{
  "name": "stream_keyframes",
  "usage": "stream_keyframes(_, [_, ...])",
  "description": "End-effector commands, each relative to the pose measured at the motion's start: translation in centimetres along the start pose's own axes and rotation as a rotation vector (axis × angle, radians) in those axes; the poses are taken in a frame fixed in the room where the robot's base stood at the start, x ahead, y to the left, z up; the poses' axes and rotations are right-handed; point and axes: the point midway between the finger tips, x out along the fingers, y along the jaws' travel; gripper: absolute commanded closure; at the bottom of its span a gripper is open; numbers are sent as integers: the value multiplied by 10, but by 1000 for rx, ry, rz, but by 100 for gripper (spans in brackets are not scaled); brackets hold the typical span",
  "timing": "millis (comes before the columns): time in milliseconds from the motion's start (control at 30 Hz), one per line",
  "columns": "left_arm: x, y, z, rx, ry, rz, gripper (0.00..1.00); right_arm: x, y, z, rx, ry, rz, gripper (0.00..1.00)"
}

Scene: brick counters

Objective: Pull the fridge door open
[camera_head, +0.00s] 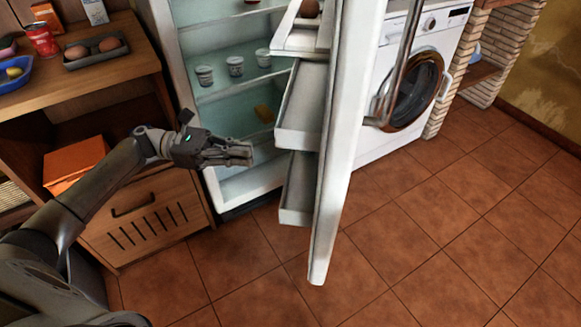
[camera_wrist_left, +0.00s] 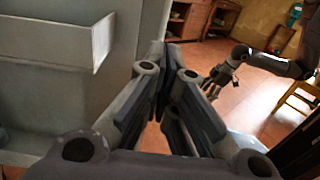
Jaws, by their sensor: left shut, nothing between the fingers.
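The white fridge door (camera_head: 343,140) stands wide open, seen nearly edge-on in the head view. Its long metal handle (camera_head: 402,65) is on the right, outer side. Shelf bins (camera_head: 302,100) line its inner side. The fridge interior (camera_head: 225,105) is exposed, holding several small cups. My left gripper (camera_head: 246,153) is shut and empty, in front of the fridge opening, left of the door bins and seemingly apart from them. In the left wrist view, its fingers (camera_wrist_left: 166,78) point past a door bin (camera_wrist_left: 60,45). My right gripper (camera_wrist_left: 212,90) shows small in the background there.
A washing machine (camera_head: 430,70) stands behind the door on the right. A wooden cabinet (camera_head: 140,215) with an orange box (camera_head: 75,165) and an egg tray (camera_head: 96,50) is on the left. The tiled floor (camera_head: 460,230) is clear at front right.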

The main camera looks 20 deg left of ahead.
Motion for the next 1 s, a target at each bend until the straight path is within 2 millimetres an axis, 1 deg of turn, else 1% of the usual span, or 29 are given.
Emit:
stream_keyframes(167, [21,-1,3,3,-2,-4,100,5,0,1,0,-3,-1,26])
stream_keyframes(500, [93,0,4,2,-4,-3,100,32,-2,8,-3,-18,-4,26])
stream_keyframes(600, [111,0,3,-1,-3,-1,100,39,-3,11,-4,-22,-5,26])
stream_keyframes(700, [124,0,3,0,-3,0,100,44,-3,13,-4,-24,-5,26])
stream_keyframes(800, [133,0,2,0,-2,0,100,49,-3,15,-4,-27,-5,26])
stream_keyframes(1000, [139,0,1,-1,-1,1,100,51,-3,16,-5,-26,-6,26])
